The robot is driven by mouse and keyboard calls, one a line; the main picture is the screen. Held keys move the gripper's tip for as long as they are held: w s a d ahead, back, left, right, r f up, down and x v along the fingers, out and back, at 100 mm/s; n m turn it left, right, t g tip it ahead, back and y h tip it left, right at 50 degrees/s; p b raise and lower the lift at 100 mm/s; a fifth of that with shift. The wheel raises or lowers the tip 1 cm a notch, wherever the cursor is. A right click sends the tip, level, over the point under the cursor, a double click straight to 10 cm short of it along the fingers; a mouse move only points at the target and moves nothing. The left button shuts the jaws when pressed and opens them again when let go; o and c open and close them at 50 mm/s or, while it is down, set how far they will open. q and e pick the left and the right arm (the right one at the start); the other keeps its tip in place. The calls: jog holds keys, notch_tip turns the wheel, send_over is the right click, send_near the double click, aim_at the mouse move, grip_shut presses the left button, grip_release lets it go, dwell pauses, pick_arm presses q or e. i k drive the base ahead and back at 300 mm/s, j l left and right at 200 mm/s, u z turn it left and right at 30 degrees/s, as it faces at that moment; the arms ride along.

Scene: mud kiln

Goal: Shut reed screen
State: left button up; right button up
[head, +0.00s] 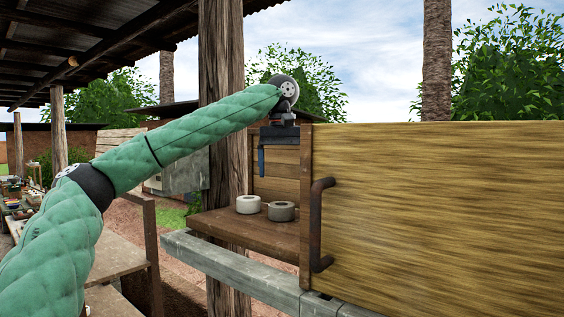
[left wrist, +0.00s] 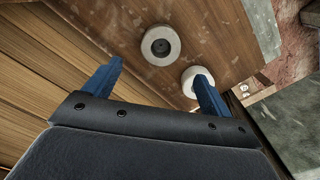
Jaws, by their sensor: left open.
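The reed screen (head: 440,210) is a wide straw-coloured panel filling the right of the head view. A dark, rusty upright handle (head: 318,225) is fixed near its left edge. Left of that edge the shelf recess is uncovered. My left gripper (head: 270,150) hangs pointing down beside the screen's upper left edge, apart from the handle. It is open, with one blue finger clear in the head view. In the left wrist view both blue fingers of my left gripper (left wrist: 155,88) are spread with nothing between them. My right gripper is not in view.
Two round, ring-like pieces, one white (head: 248,204) and one grey (head: 281,211), stand on the wooden shelf (head: 240,228) in the recess. A grey rail (head: 235,268) runs below. A thick wooden post (head: 221,100) stands behind my left arm.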

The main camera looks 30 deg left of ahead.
aim_at(435, 219)
jog(key=k, duration=1.5)
